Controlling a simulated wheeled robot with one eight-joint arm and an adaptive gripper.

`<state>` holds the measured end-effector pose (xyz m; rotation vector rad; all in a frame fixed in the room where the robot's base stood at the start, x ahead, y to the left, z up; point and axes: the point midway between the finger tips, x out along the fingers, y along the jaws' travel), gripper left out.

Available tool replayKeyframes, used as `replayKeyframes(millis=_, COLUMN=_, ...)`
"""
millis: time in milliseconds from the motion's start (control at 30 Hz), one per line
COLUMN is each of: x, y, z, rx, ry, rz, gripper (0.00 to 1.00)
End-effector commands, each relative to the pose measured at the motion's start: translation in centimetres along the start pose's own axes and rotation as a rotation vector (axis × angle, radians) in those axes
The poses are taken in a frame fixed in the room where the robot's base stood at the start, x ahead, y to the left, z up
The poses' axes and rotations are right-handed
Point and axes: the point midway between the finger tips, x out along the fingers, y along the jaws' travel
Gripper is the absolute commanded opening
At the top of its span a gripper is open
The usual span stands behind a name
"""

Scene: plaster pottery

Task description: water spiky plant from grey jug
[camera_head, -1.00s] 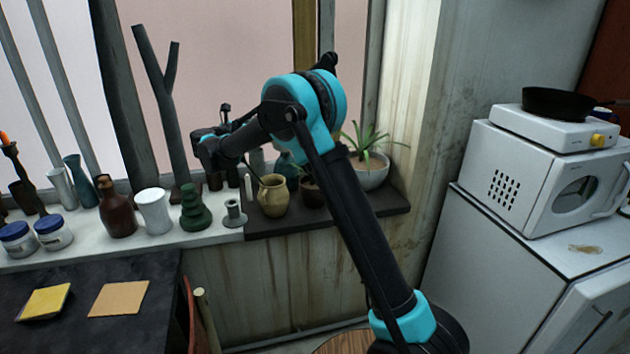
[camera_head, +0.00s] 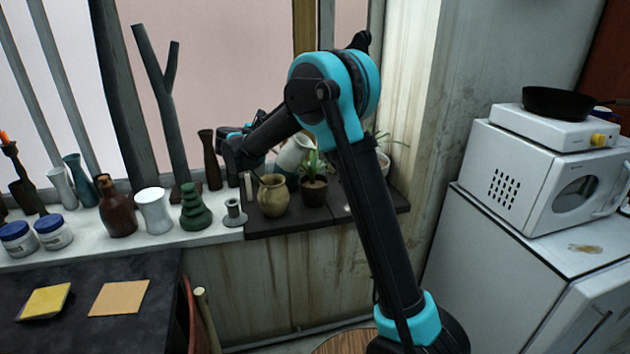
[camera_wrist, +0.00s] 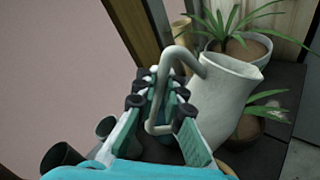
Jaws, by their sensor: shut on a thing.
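The pale grey jug (camera_head: 293,153) is tilted, with its mouth toward the right, above the sill. It also shows large in the wrist view (camera_wrist: 222,95). My gripper (camera_wrist: 163,92) is shut on the jug's looped handle (camera_wrist: 152,100). In the head view the gripper is mostly hidden behind my arm. A larger spiky plant (camera_wrist: 240,22) sits in a pale bowl (camera_wrist: 262,45) farther back, partly hidden by my arm in the head view.
A tan pitcher (camera_head: 273,195) stands left of the small plant. A white candle (camera_head: 249,185), a grey holder (camera_head: 235,213), a green vase (camera_head: 194,208) and several other vases line the sill. The window frame rises behind. The dark slab's front right is mostly clear.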

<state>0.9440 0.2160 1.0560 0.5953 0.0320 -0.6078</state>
Motion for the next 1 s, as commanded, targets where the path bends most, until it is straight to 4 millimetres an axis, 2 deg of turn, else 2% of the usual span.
replayKeyframes(millis=67, x=0.5, y=-1.1, z=-0.2, rx=0.046, ry=0.016, rz=-0.001, gripper=0.00)
replayKeyframes(millis=300, x=0.8, y=-2.2, z=1.1, rx=0.192, ry=0.072, rz=-0.003, gripper=0.00)
replayKeyframes(millis=600, x=0.8, y=-2.2, z=3.1, rx=0.327, ry=0.125, rz=-0.003, gripper=0.00)
replayKeyframes(millis=1000, x=1.1, y=-2.8, z=3.5, rx=0.405, ry=0.156, rz=-0.005, gripper=0.00)
